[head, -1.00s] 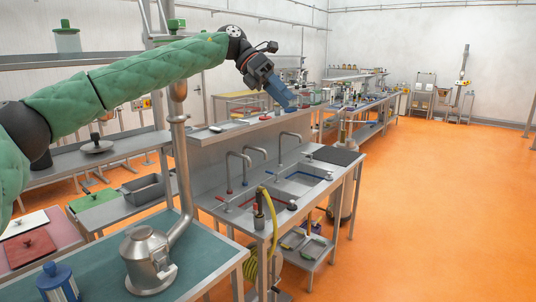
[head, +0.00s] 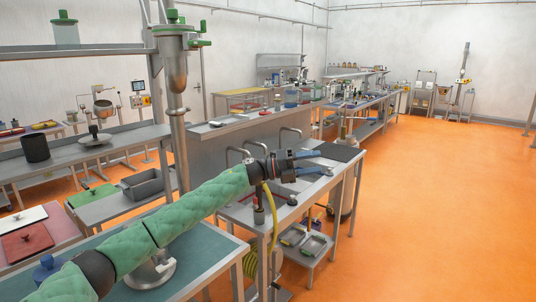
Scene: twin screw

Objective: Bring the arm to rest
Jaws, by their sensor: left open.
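My left arm, in a green padded sleeve, comes in from the bottom left of the head view and reaches over the teal-topped table. My left gripper (head: 318,163) is at its end, above the steel sink bench. Its two blue fingers are spread apart with nothing between them, pointing right. The arm hides part of the sinks and most of the metal vessel (head: 150,274) on the table. My right gripper is not in view.
The sink bench (head: 345,178) with several taps (head: 290,133) lies under and around the gripper. A vertical steel pipe (head: 178,120) stands left of it. A yellow hose (head: 271,215) hangs at the bench front. The orange floor (head: 450,210) at right is clear.

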